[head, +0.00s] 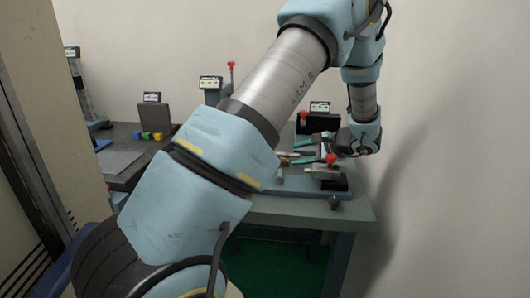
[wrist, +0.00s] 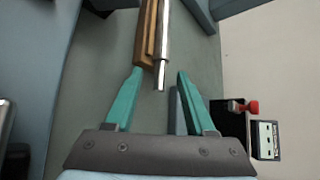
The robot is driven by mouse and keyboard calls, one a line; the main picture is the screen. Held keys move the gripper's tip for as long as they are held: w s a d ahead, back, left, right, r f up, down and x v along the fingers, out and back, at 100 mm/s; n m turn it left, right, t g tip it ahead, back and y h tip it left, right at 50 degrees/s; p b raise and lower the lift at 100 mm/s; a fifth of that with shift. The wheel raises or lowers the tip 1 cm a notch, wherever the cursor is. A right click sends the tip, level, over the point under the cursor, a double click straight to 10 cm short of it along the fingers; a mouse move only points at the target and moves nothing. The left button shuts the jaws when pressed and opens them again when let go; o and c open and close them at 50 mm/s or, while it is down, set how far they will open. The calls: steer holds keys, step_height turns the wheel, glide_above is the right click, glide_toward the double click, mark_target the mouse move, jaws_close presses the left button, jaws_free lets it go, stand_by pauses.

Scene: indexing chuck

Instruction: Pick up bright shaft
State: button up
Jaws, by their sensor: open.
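The bright shaft (wrist: 162,48) is a shiny silver rod in the wrist view. It lies along a brown strip (wrist: 144,38) and its near end reaches into the space between my fingertips. My gripper (wrist: 161,72) is open, with its two teal fingers apart on either side of the shaft's end. I cannot tell whether the left finger touches the brown strip. In the head view my gripper (head: 312,144) is at the bench on the right, and the shaft is too small there to tell apart.
A red-handled part (wrist: 243,106) and a small display (wrist: 266,139) stand right of my gripper. In the head view the bench (head: 295,208) carries a fixture with a red knob (head: 331,159). Coloured blocks (head: 147,135) sit on the dark table at left. A wall bounds the right.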

steer(key=shift+c, duration=0.3)
jaws_close()
steer(key=shift+r, duration=0.1)
stand_by(1.0)
